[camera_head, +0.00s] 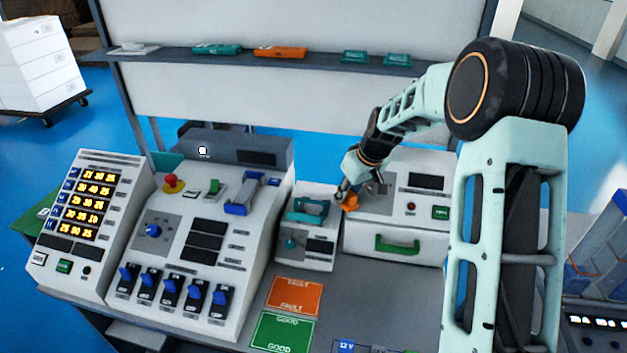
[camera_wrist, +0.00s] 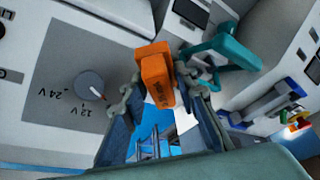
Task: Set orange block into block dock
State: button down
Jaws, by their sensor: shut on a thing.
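The orange block (camera_head: 350,203) is held between the fingers of my gripper (camera_head: 344,193), beside the upper left of the panel box with a green handle. In the wrist view the orange block (camera_wrist: 156,72) sticks out between the two fingertips of my gripper (camera_wrist: 158,88), which is shut on it. A small white unit (camera_head: 318,250) with a teal bracket (camera_head: 307,209) and a dial stands just left of the block. The teal bracket (camera_wrist: 226,50) shows right of the block in the wrist view. No part is clearly labelled as the block dock, so I cannot tell which it is.
A panel box with a green handle (camera_head: 397,245) stands to the right, close to my gripper. A sloped console (camera_head: 200,240) with blue switches stands left. Orange FAULT (camera_head: 295,296) and green GOOD (camera_head: 283,331) mats lie in front. A shelf (camera_head: 300,60) spans the back.

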jog(key=w+a+r+n+g+y, duration=0.2)
jog(key=w+a+n, duration=0.4)
jog(key=w+a, duration=0.15)
jog(key=shift+w+a+f+n+g+b, duration=0.25)
jog(key=shift+f+n+b, duration=0.35)
jog(key=shift+f, duration=1.3)
jog(key=shift+w+a+f+n+b, duration=0.35)
jog(key=shift+f+b, duration=0.5)
jog(key=shift+f, duration=1.05)
jog(key=shift+w+a+f+n+g+b, duration=0.25)
jog(key=shift+f+n+b, duration=0.4)
jog(key=shift+f, duration=1.25)
jog(key=shift+d, duration=0.1)
jog(key=c, duration=1.7)
grip_release()
jog(key=shift+o, duration=1.2)
jog(key=shift+f, duration=0.1)
jog(key=v, duration=1.2)
